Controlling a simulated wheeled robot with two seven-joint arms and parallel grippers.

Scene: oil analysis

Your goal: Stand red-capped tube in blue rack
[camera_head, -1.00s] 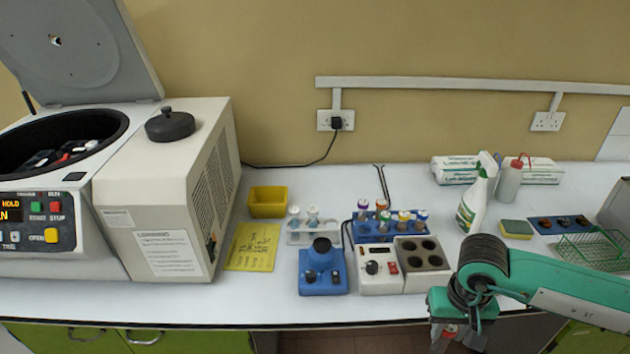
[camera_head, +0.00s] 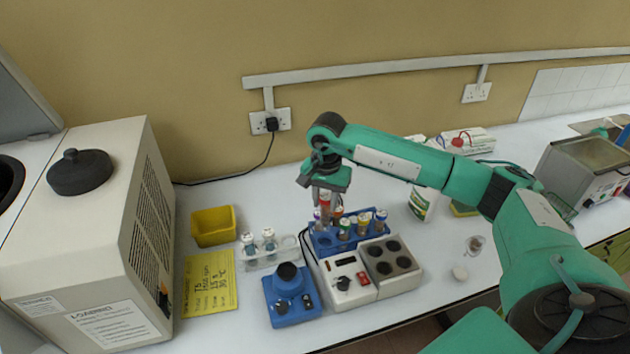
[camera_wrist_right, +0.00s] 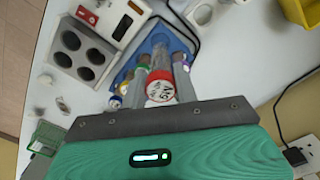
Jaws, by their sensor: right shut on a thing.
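The red-capped tube (camera_wrist_right: 160,88) is between the two fingers of my right gripper (camera_head: 325,196), its red rim and white labelled top showing in the right wrist view. In the head view the tube (camera_head: 325,203) hangs upright at the back left of the blue rack (camera_head: 325,243). I cannot tell whether its lower end is in a hole. Several other capped tubes stand in the rack, among them an orange-topped one (camera_head: 363,221) and a blue-topped one (camera_head: 380,217). My right gripper is shut on the red-capped tube. My left gripper is not in view.
A white heater block (camera_head: 390,258) with dark wells stands in front of the rack. A blue mixer (camera_head: 290,298), a clear rack (camera_head: 270,258) with two tubes and a yellow box (camera_head: 214,226) are to the left.

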